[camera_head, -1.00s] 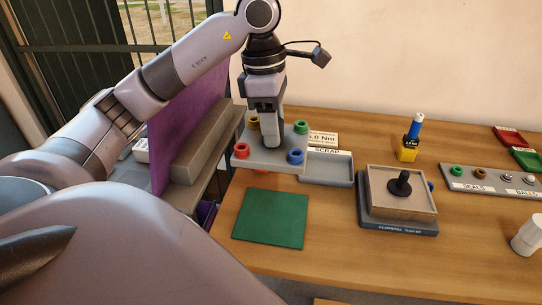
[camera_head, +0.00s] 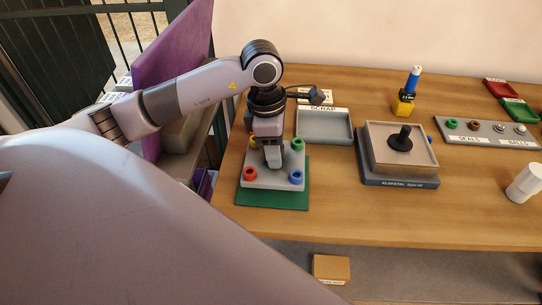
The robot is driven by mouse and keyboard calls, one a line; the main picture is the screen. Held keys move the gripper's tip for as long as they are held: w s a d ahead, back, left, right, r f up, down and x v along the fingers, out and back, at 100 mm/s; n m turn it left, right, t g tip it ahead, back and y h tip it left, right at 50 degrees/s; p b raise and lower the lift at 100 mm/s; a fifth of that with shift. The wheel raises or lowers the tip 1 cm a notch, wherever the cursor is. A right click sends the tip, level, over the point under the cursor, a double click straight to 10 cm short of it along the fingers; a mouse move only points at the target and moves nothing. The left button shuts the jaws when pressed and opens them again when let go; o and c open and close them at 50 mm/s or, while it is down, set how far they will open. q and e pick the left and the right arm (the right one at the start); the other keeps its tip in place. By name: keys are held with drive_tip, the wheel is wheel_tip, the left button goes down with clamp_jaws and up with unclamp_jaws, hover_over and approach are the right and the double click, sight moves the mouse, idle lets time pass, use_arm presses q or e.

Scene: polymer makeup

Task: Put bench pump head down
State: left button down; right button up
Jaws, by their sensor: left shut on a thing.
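The pump head is a light grey square plate (camera_head: 265,179) with coloured ring fittings at its corners: red at front left, blue at front right, green at back right and a yellowish one at back left, partly hidden. It is over the green mat (camera_head: 258,201), whose front and right edges show around it. I cannot tell whether the plate touches the mat. My left gripper (camera_head: 272,162) points down and is shut on the middle of the pump head. My right gripper is not in view.
The scrap tray (camera_head: 325,139) is empty, just behind and right. A grey fixture (camera_head: 399,180) with a black knob stands further right. A yellow-and-blue tool (camera_head: 405,100), a seals-and-balls rack (camera_head: 485,138) and a white cup (camera_head: 524,183) stand beyond. The front table strip is clear.

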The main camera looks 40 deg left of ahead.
use_arm(q)
wheel_tip(320, 180, down, 4)
drive_tip(key=shift+r+b, duration=0.1)
drive_tip(key=shift+b, duration=0.85)
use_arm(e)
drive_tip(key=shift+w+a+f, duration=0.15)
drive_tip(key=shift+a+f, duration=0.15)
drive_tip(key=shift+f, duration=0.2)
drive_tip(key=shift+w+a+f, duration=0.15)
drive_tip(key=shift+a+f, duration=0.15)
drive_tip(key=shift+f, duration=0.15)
use_arm(q)
drive_tip(key=c, duration=0.6)
unclamp_jaws()
drive_tip(key=shift+c, duration=0.2)
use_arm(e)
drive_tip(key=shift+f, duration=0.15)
